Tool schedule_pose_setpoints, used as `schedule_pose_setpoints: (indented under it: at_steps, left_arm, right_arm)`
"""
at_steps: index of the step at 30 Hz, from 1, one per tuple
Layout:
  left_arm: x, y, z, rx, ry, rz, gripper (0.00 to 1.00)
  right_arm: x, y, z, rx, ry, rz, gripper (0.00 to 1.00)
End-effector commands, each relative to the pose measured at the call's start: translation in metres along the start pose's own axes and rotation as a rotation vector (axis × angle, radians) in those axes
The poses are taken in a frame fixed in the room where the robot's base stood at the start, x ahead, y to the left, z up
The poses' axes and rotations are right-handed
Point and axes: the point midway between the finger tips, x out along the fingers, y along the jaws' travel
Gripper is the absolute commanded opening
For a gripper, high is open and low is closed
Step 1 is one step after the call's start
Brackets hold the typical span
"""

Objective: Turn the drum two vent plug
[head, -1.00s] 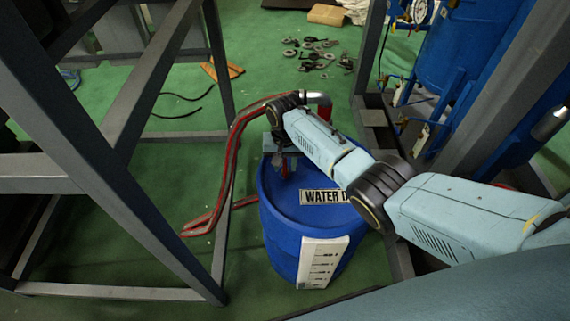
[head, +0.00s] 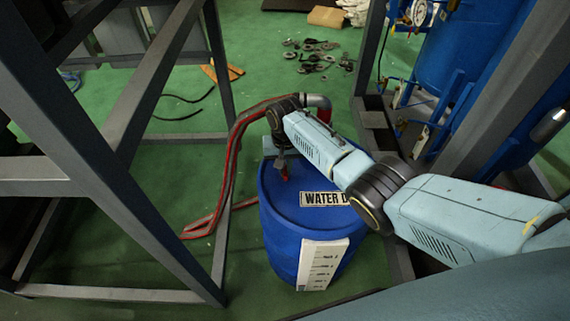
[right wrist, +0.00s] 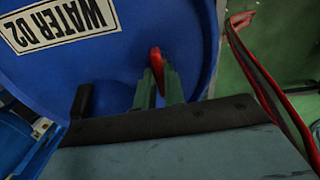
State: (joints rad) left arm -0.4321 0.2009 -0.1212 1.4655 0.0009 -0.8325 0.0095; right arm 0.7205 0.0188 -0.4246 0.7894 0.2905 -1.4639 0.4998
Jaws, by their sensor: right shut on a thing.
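The blue drum (head: 300,240) stands upright on the green floor, with a "WATER D2" label (right wrist: 52,22) readable in the right wrist view. The red vent plug (right wrist: 156,68) stands on the drum's top near the rim; it also shows as a small red spot in the head view (head: 285,178). My right gripper (head: 283,172) points down over the drum's top and is shut on the red plug. In the right wrist view its green fingers (right wrist: 160,88) sit close on both sides of the plug. My left gripper is not in view.
A red-edged hose (head: 232,150) loops from behind the drum down to the floor at its left. A grey steel frame (head: 130,190) stands at the left, another post (head: 372,50) at the right. Loose parts (head: 315,52) lie on the floor behind.

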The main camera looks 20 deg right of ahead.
Motion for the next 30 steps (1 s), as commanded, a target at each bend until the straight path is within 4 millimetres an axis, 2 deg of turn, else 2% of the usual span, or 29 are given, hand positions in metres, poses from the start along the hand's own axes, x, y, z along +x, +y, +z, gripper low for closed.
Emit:
schedule_pose_setpoints:
  at_steps: [15,30]
  left_arm:
    - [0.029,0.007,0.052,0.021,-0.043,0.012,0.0]
    - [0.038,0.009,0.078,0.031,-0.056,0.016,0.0]
  right_arm:
    - [-0.001,0.0,0.0,-0.424,-0.001,0.0,0.0]
    - [-0.001,0.0,0.0,-0.899,-0.001,0.0,0.0]
